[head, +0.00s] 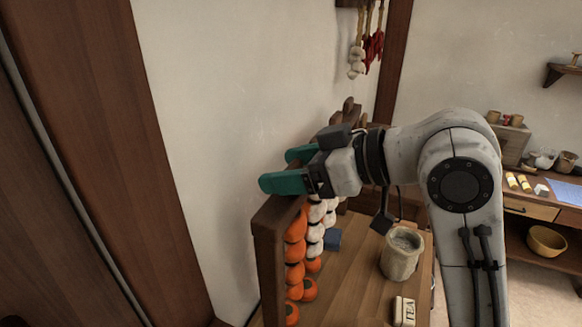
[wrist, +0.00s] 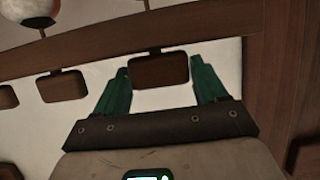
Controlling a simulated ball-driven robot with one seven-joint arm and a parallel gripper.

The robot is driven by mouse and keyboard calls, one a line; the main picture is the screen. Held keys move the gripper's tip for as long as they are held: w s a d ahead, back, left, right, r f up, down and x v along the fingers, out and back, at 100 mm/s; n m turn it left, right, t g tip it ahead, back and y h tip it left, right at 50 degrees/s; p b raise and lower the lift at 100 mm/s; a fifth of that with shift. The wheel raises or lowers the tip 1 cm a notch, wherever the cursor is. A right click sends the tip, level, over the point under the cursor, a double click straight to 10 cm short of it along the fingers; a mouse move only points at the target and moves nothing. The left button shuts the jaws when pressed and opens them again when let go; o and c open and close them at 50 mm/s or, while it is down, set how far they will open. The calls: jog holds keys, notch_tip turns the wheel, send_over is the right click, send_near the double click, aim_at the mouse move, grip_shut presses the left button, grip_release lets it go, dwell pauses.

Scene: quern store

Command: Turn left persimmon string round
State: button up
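Persimmon strings hang from a dark wooden frame (head: 268,222) at the lower middle of the head view. The nearest string (head: 294,251) shows orange fruit. Beside it another string (head: 315,233) shows white fruit above orange. My gripper (head: 278,169) is at the top of the frame, its teal fingers apart. In the wrist view a dark wooden knob (wrist: 158,71) on the rail (wrist: 175,45) stands between the fingers, with a gap on each side. Which string hangs from this knob is hidden.
More knobs (wrist: 62,86) line the rail. A blue block (head: 332,240), a stone-coloured jar (head: 401,255) and a TEA box (head: 404,311) stand on the wooden top. The white wall is close at left. A desk with a yellow bowl (head: 547,241) below is at right.

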jog(key=shift+o, duration=1.2)
jog(key=b+v, duration=0.2)
jog(key=v, duration=0.8)
jog(key=shift+s+d, duration=0.15)
jog(key=shift+d, duration=0.2)
jog(key=shift+r, duration=0.15)
